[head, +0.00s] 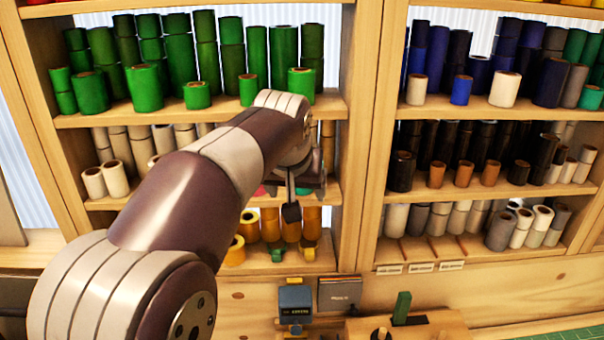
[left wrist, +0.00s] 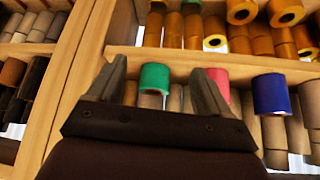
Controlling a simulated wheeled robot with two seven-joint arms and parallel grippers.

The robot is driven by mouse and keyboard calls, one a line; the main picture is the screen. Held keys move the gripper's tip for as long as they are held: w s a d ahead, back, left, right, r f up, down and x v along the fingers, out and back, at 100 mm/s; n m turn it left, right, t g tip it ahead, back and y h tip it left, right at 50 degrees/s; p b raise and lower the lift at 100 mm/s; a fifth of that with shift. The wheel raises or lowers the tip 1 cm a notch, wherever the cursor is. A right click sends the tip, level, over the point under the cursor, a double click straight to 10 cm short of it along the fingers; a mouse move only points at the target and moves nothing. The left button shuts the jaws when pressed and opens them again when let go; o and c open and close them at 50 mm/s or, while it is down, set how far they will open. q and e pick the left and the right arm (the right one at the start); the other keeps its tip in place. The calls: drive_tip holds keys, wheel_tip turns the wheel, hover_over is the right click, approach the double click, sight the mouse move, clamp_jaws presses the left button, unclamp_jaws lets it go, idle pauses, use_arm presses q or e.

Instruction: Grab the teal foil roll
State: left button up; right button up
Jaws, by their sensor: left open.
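A teal-green foil roll (left wrist: 154,78) stands at the front edge of a shelf in the left wrist view. It appears between the two fingers of my left gripper (left wrist: 160,68), which is open and empty. From this view I cannot tell how far the roll is beyond the fingertips. In the head view my left gripper (head: 303,188) is at the middle shelf of the left rack, and my arm and hand mostly hide the rolls there. My right gripper is not in view.
In the left wrist view a pink roll (left wrist: 218,80) and a blue roll (left wrist: 270,95) stand beside the teal one, with beige rolls behind. Yellow rolls (head: 236,250) fill the shelf below, green rolls (head: 145,87) the one above. A wooden upright (head: 362,130) stands right of my gripper.

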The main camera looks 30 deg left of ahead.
use_arm(q)
drive_tip(key=w+p, duration=0.1)
drive_tip(key=w, duration=0.1)
drive_tip(key=w+a+p, duration=0.1)
drive_tip(key=w, duration=0.1)
drive_tip(key=shift+w+a, duration=0.2)
drive_tip(key=shift+w, duration=0.2)
drive_tip(key=shift+w+a+f+p, duration=0.15)
drive_tip(key=shift+w+a+p, duration=0.15)
drive_tip(key=shift+w+p, duration=0.25)
drive_tip(key=shift+w+a+f+p, duration=0.15)
drive_tip(key=shift+w+a+p, duration=0.15)
drive_tip(key=shift+w+p, duration=0.25)
drive_tip(key=shift+s+f, duration=0.2)
drive_tip(key=shift+f, duration=0.1)
drive_tip(key=shift+s+d+f, duration=0.1)
drive_tip(key=shift+s+d, duration=0.05)
drive_tip(key=shift+w+f, duration=0.1)
drive_tip(key=shift+w, duration=0.2)
drive_tip(key=c, duration=1.1)
drive_tip(key=shift+s, duration=0.1)
drive_tip(key=shift+c, duration=0.2)
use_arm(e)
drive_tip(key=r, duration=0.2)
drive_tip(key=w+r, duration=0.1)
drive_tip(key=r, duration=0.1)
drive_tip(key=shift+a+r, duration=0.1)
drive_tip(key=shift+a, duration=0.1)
